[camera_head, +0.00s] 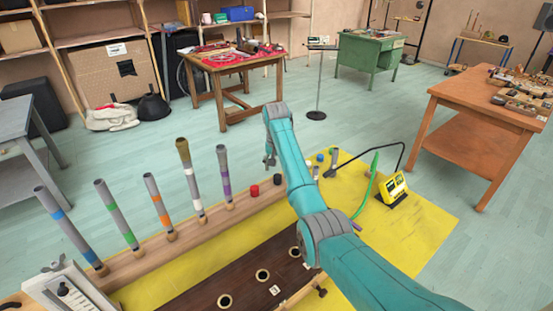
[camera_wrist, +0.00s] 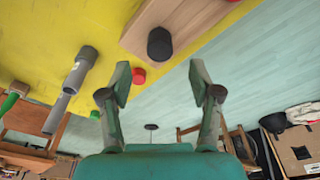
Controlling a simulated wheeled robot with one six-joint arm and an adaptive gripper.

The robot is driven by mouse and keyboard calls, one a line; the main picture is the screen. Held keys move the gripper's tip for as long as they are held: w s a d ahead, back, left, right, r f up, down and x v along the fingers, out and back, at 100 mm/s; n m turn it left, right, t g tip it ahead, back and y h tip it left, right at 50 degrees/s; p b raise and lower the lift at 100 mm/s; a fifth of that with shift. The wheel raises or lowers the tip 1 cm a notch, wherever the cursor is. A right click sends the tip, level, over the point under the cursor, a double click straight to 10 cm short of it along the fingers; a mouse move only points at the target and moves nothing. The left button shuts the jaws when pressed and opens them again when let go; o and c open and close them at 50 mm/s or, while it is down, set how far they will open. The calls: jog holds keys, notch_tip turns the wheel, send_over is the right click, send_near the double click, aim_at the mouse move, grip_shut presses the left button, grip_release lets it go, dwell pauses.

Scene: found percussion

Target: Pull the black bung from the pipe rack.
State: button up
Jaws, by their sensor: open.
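The pale wooden pipe rack (camera_head: 135,262) runs along the yellow mat, with several grey, colour-banded pipes standing in it. The black bung (camera_head: 277,179) is at the rack's far right end, with a red cap (camera_head: 254,190) beside it. My gripper (camera_head: 270,160) is above the rack's right end. In the wrist view my gripper (camera_wrist: 160,76) is open and empty; the bung appears ahead, centred between its fingers, apart from them.
A pipe with a purple band (camera_head: 225,178) stands left of the bung. Short grey pipes (camera_head: 333,160) stand on the yellow mat (camera_head: 425,225) right of my arm, near a yellow device (camera_head: 394,188). A dark board with holes (camera_head: 240,277) lies in front of the rack.

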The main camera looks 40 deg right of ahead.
aim_at(277, 175)
jog(key=f, duration=0.6)
jog(key=shift+w+d+f, duration=0.25)
jog(key=shift+w+d, duration=0.05)
jog(key=shift+d, duration=0.05)
grip_shut()
jog(key=shift+r, duration=0.1)
jog(key=shift+r, duration=0.35)
jog(key=shift+r, duration=1.15)
jog(key=shift+r, duration=1.4)
